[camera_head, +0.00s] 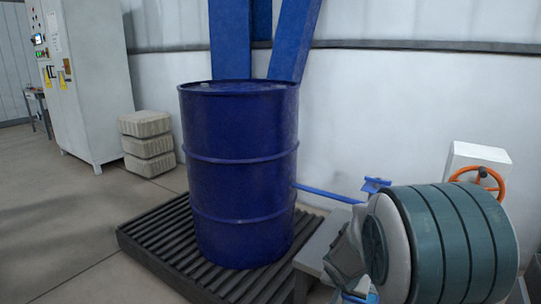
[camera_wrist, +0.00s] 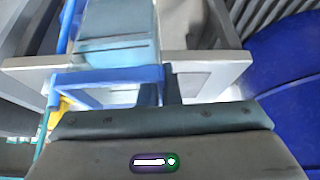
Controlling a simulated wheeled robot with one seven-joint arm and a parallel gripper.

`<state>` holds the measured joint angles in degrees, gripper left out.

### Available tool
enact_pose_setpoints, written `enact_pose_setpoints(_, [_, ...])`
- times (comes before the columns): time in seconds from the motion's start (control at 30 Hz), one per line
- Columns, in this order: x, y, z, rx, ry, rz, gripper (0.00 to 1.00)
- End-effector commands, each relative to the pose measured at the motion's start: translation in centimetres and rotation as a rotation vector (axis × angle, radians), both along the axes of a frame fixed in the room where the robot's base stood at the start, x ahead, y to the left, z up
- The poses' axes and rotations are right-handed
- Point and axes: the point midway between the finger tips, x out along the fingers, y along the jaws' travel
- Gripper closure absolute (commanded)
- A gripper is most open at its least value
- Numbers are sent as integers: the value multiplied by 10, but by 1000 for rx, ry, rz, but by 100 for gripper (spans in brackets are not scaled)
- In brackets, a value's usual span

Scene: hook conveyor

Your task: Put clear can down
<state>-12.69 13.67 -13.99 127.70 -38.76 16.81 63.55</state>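I cannot pick out a clear can for certain in either view. In the wrist view, a pale grey-blue block (camera_wrist: 117,32) with a dark line across it lies beyond my gripper (camera_wrist: 172,85). A narrow dark piece shows at the middle in front of the gripper body; whether the fingers are together or hold anything is not clear. In the head view my arm reaches in at the lower right and hides most of the gripper.
A blue drum (camera_head: 240,170) stands upright on a dark slatted platform (camera_head: 150,245). A blue bar (camera_head: 330,194) runs right from beside the drum to a small blue fitting (camera_head: 375,185). A white box with an orange handwheel (camera_head: 480,180) is behind my arm.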

Motion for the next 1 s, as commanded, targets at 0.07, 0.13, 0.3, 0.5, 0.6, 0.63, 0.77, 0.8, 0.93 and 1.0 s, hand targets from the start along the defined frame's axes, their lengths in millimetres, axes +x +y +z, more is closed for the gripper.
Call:
enact_pose_setpoints(0.07, [1, 6, -2, 2, 0, 43, 100])
enact_pose_setpoints(0.13, [0, 9, -5, 2, 5, 82, 100])
enact_pose_setpoints(0.3, [-1, 18, -12, 5, 10, 191, 100])
enact_pose_setpoints(0.5, [-2, 32, -19, 7, 5, 333, 100])
enact_pose_setpoints(0.6, [-3, 37, -21, 7, 0, 388, 100])
enact_pose_setpoints(0.63, [-3, 39, -22, 7, -3, 405, 100])
enact_pose_setpoints(0.77, [-4, 45, -23, 5, -11, 466, 100])
enact_pose_setpoints(0.8, [-4, 47, -24, 6, -15, 483, 100])
enact_pose_setpoints(0.93, [-4, 52, -17, 4, -17, 507, 100])
enact_pose_setpoints(1.0, [-5, 52, -15, 4, -17, 507, 100])
